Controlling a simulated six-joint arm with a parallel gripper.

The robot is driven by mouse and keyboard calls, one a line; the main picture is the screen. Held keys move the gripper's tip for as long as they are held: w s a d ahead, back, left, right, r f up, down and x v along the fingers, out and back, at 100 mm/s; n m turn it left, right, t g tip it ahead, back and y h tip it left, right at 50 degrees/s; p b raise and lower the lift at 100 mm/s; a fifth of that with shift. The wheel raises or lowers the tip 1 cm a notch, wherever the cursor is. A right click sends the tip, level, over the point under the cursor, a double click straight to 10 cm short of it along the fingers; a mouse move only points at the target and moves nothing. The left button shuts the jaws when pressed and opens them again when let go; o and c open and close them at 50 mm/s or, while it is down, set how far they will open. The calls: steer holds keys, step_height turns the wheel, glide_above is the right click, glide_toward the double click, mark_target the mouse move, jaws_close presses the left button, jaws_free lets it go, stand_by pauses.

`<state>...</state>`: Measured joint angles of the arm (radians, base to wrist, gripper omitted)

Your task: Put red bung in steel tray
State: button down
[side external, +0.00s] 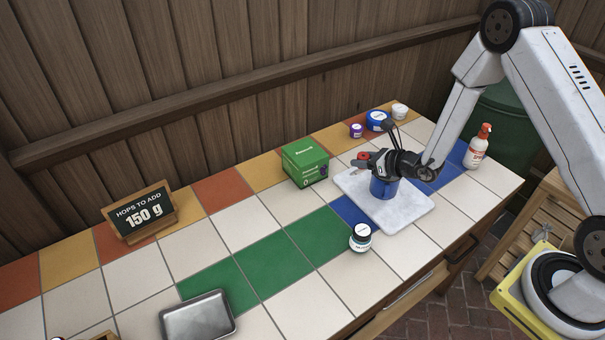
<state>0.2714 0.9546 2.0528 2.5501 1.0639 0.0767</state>
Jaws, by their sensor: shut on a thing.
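The red bung (364,155) shows as a small red patch at the tips of my gripper (361,162). My gripper is shut on it, and the fingers hide part of it. It is held above the far left part of a pale marble board, left of a blue pot. The steel tray (198,318) is a shallow grey rectangle on the tiles at the front left, well apart from my gripper. It looks empty.
The blue pot (383,189) stands on the marble board (407,215) below my gripper. The tiles between board and tray are mostly clear.

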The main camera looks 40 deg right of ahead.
steer(key=s+a+n+g+y, duration=0.2)
steer(key=s+a+n+y, duration=0.1)
steer(key=a, duration=0.9)
steer(key=s+a+n+g+y, duration=0.2)
steer(key=a+n+y, duration=0.1)
steer(key=a, duration=0.8)
steer(key=s+a+n+g+y, duration=0.4)
steer(key=s+a+n+g, duration=0.2)
steer(key=s+a, duration=0.95)
glide_above(211, 317)
steer(key=s, duration=0.1)
steer(key=f, duration=0.5)
steer(key=d+f, duration=0.1)
steer(key=f, duration=0.1)
steer(key=shift+f, duration=0.4)
steer(key=shift+w+a+f, duration=0.4)
steer(key=shift+f, duration=0.2)
steer(key=shift+f, duration=0.1)
steer(key=shift+w+a+f, duration=0.15)
steer(key=shift+f, duration=1.45)
